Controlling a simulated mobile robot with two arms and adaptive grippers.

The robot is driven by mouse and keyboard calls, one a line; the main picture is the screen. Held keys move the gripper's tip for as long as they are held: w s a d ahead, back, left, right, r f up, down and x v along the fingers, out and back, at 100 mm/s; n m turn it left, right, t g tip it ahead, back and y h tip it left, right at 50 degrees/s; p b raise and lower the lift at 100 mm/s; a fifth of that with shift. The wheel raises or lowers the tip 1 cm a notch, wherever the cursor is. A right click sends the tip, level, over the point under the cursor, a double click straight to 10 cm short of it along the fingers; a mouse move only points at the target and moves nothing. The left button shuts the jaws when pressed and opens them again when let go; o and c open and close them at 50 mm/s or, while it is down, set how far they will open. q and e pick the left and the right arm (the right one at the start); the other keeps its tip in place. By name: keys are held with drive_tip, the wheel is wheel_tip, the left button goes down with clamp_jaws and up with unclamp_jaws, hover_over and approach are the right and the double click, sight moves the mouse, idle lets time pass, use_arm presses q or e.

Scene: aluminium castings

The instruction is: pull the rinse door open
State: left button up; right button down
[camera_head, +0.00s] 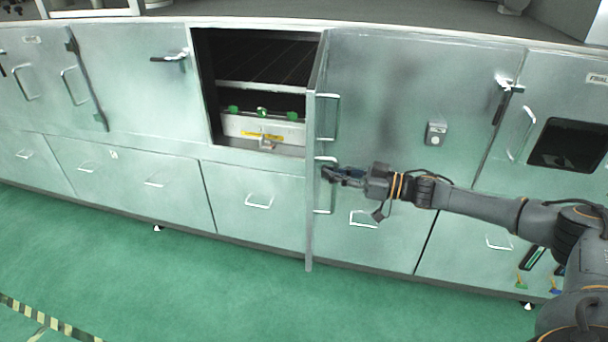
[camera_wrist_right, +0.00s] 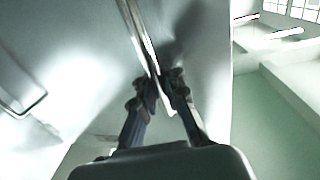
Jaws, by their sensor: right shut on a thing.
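The rinse door (camera_head: 311,235) stands swung out from the cabinet, seen almost edge-on. To its left is the open compartment (camera_head: 262,92). The door carries an upper bar handle (camera_head: 328,118) and a lower bar handle (camera_head: 325,200). My right gripper (camera_head: 330,173) reaches in from the right and is shut on the lower handle. In the right wrist view, the fingers (camera_wrist_right: 162,88) close around a narrow metal bar (camera_wrist_right: 142,35). The exact contact is partly hidden by the fingers. My left gripper is not in view.
Inside the compartment are a dark rack, green knobs (camera_head: 262,112) and a yellow lever (camera_head: 262,136). Closed drawers and doors with handles (camera_head: 259,201) line both sides. The green floor (camera_head: 200,285) in front is clear, with striped tape (camera_head: 40,318) at lower left.

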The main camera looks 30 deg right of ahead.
drive_tip(key=shift+n+g+y, duration=0.7)
drive_tip(key=shift+n+g, duration=0.1)
drive_tip(key=shift+g, duration=0.1)
drive_tip(key=shift+w+d+b+v, duration=0.1)
drive_tip(key=shift+w+b+v, duration=0.05)
drive_tip(key=shift+v, duration=0.75)
drive_tip(key=shift+w+d+b+v, duration=0.1)
drive_tip(key=shift+w+d+v, duration=0.1)
drive_tip(key=shift+v, duration=0.65)
drive_tip(key=shift+w+d+b+v, duration=0.1)
drive_tip(key=shift+w+b+v, duration=0.05)
drive_tip(key=shift+v, duration=0.75)
drive_tip(key=c, duration=1.4)
unclamp_jaws()
drive_tip(key=shift+s, duration=0.1)
drive_tip(key=v, duration=1.2)
